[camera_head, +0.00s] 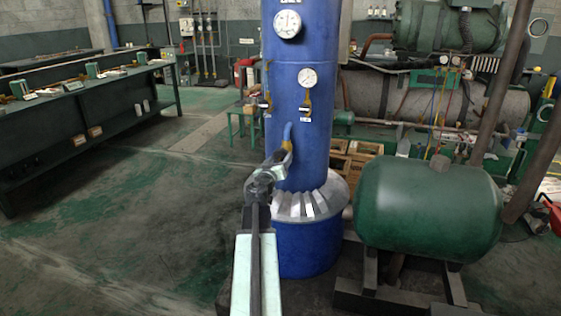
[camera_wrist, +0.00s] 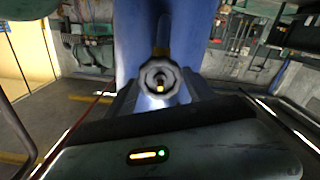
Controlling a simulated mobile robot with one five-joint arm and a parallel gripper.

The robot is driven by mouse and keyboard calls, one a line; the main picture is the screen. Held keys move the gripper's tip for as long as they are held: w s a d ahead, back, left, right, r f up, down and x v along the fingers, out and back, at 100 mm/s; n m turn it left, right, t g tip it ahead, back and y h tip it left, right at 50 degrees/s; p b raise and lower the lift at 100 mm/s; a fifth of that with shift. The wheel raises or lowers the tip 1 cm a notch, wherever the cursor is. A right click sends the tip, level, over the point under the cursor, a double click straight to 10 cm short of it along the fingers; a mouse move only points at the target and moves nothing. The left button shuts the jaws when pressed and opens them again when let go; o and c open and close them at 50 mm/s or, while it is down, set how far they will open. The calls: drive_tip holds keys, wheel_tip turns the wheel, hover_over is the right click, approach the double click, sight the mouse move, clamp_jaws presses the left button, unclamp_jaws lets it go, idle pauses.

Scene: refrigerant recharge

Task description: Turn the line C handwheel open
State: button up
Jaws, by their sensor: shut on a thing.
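A grey, lobed handwheel (camera_wrist: 160,83) shows in the middle of the wrist view, with a brass fitting behind it, in front of the blue column (camera_wrist: 125,45). My gripper (camera_wrist: 160,95) has a dark finger on each side of the wheel and is shut on it. In the head view my gripper (camera_head: 277,163) is at the front of the blue column (camera_head: 300,155), just below a short blue pipe (camera_head: 287,131) with a brass fitting (camera_head: 287,146). My gripper mostly hides the wheel there. I cannot read a line label on it or tell how far it is turned.
Two gauges (camera_head: 288,24) (camera_head: 307,78) and small brass valves (camera_head: 307,105) are higher on the column. A ribbed grey collar (camera_head: 312,203) rings its base. A green tank (camera_head: 428,210) stands close at right. The floor at left (camera_head: 120,220) is open, up to a dark workbench (camera_head: 90,130).

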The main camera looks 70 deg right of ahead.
drive_tip(key=n, duration=0.4)
drive_tip(key=shift+n, duration=2)
drive_tip(key=n, duration=0.3)
drive_tip(key=shift+n, duration=0.3)
drive_tip(key=o, duration=1.5)
drive_tip(key=shift+a+r, duration=0.1)
drive_tip(key=shift+c, duration=0.2)
